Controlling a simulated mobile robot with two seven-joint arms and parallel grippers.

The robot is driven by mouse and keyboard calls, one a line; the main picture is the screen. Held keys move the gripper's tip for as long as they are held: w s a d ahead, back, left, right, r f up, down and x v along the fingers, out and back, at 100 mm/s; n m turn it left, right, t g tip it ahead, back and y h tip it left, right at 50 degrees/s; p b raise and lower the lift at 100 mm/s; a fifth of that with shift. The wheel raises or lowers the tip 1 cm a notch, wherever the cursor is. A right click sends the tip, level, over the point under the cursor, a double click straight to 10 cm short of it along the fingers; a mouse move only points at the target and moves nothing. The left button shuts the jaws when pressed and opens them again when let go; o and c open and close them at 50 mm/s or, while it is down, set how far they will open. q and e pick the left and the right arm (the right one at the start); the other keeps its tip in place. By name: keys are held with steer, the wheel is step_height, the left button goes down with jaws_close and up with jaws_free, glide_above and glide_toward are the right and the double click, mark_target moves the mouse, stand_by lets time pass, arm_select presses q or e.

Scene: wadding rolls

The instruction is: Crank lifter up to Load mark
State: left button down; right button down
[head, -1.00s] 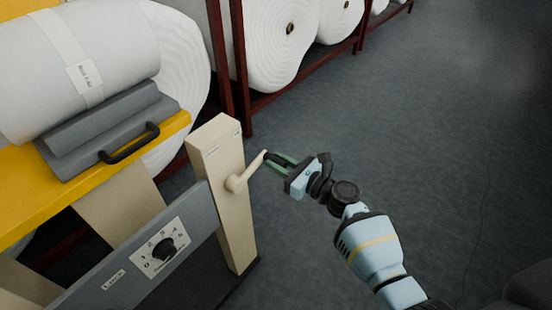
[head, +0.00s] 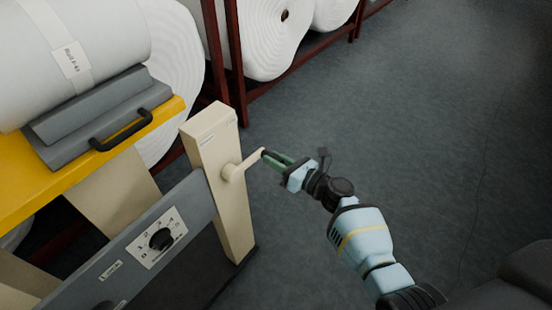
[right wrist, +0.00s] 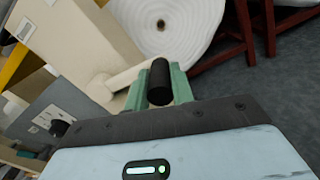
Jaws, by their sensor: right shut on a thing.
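The lifter's beige post (head: 220,180) stands in the middle of the head view. Its crank (head: 243,165) sticks out to the right from the post and ends in a black handle. My right gripper (head: 274,158) is shut on that handle, with its green fingers around it. In the right wrist view the black handle (right wrist: 160,82) sits between the green fingers (right wrist: 158,92). A dial (head: 161,239) with a black knob and marks around it is on the grey panel. I cannot read a Load mark. My left gripper is not in view.
A wrapped white roll (head: 70,50) lies on a grey cradle with a black handle (head: 121,130), on a yellow table (head: 60,190). Dark red racks (head: 237,70) with white rolls (head: 262,40) stand behind. The floor to the right is clear.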

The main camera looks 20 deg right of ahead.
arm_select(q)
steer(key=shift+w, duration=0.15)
arm_select(e)
steer(key=shift+s+d+f, duration=0.1)
steer(key=shift+f, duration=0.25)
steer(key=c, duration=1.3)
jaws_free()
steer(key=shift+c, duration=0.2)
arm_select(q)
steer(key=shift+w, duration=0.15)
arm_select(e)
steer(key=shift+o, duration=0.7)
steer(key=shift+r, duration=0.15)
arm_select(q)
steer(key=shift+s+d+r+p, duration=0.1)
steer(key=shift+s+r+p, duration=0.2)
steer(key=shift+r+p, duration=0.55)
arm_select(e)
steer(key=v, duration=0.7)
steer(key=shift+s+d, duration=0.2)
steer(key=shift+s, duration=0.05)
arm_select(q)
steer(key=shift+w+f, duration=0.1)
